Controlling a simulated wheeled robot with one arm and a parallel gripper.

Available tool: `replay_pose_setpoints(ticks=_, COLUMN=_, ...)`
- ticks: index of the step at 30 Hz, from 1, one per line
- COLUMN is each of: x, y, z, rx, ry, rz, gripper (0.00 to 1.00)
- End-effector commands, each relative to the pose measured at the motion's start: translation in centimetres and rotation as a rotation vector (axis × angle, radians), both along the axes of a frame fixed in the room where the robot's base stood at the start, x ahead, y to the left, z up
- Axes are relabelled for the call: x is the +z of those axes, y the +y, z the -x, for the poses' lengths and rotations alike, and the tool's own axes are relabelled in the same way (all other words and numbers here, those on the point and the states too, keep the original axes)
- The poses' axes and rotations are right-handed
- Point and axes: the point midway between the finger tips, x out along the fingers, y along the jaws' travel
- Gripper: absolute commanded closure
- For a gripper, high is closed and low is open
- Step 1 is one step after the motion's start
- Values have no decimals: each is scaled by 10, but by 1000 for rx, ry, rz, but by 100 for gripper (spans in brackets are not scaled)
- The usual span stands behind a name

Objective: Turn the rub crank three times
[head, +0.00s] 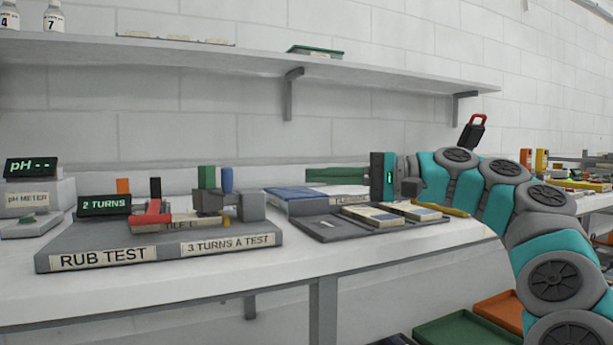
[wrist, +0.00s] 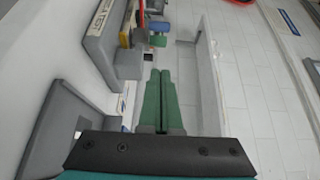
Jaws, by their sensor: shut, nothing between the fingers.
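The rub tester is a grey base (head: 160,242) labelled "RUB TEST" and "3 TURNS A TEST", at the left of the bench in the head view. Its display (head: 104,205) reads "2 TURNS". A red arm (head: 152,215), which looks like the crank, lies low on its front left, with a black upright post (head: 155,187) beside it. My gripper (head: 308,174) points left above the bench, to the right of the tester and apart from it. Its green fingers are shut together and empty. In the wrist view my gripper (wrist: 165,75) points towards the tester's end (wrist: 112,60).
Green (head: 207,178) and blue (head: 227,179) posts stand on the tester's right half, nearest my fingers. A grey board with cards (head: 370,215) lies below my gripper. A pH meter (head: 32,198) stands far left. A shelf (head: 240,65) runs above.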

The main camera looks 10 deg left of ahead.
Motion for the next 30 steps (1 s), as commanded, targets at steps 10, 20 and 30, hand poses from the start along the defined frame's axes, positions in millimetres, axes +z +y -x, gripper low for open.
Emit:
replay_pose_setpoints(ticks=10, x=-2, y=69, z=0, rx=3, ry=-2, rz=3, gripper=100)
replay_pose_setpoints(ticks=20, x=-1, y=104, z=19, rx=1, ry=-2, rz=1, gripper=100)
replay_pose_setpoints(ticks=30, x=-1, y=113, z=28, rx=0, ry=-2, rz=2, gripper=100)
